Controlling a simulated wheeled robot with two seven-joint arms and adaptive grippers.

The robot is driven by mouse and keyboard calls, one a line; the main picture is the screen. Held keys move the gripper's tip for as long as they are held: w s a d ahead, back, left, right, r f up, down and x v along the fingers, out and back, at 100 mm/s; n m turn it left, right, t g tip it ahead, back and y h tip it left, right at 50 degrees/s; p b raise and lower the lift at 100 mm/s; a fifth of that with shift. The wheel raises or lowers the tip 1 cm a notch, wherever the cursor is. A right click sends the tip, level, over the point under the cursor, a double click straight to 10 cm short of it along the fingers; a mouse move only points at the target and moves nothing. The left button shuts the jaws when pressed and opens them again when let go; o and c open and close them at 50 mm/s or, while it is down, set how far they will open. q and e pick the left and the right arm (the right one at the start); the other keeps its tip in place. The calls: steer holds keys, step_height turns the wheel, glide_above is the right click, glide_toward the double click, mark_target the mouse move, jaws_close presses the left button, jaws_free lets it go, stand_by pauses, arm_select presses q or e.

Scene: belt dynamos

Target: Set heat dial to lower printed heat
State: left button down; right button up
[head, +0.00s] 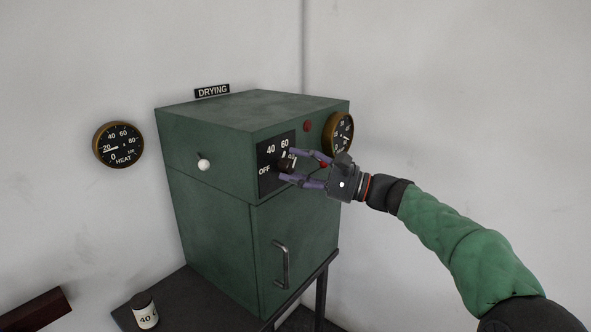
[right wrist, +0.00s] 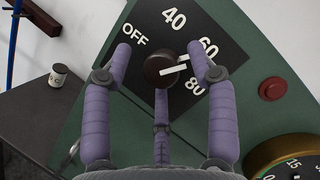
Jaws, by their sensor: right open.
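The heat dial is a dark round knob (right wrist: 160,70) with a white pointer, on a black plate (head: 268,181) marked OFF, 40, 60 and 80. In the right wrist view the pointer aims between 60 and 80; its exact setting is hard to tell. My right gripper (head: 288,167) is open, its purple fingers spread on either side of the knob. I cannot tell whether they touch it. A small pot (head: 146,318) printed 40 stands on the dark table at lower left; it also shows in the right wrist view (right wrist: 58,74). My left gripper is not in view.
The plate is on a green cabinet (head: 215,240) under a DRYING sign (head: 212,91). A white-knobbed lever (head: 204,165), red button (head: 307,126), brass gauge (head: 328,133) and door handle (head: 281,265) stick out. A HEAT gauge (head: 118,145) hangs on the wall, needle near 20.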

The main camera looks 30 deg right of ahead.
steer(key=v, duration=1.1)
steer(key=shift+s+d, duration=0.2)
steer(key=shift+s, duration=0.15)
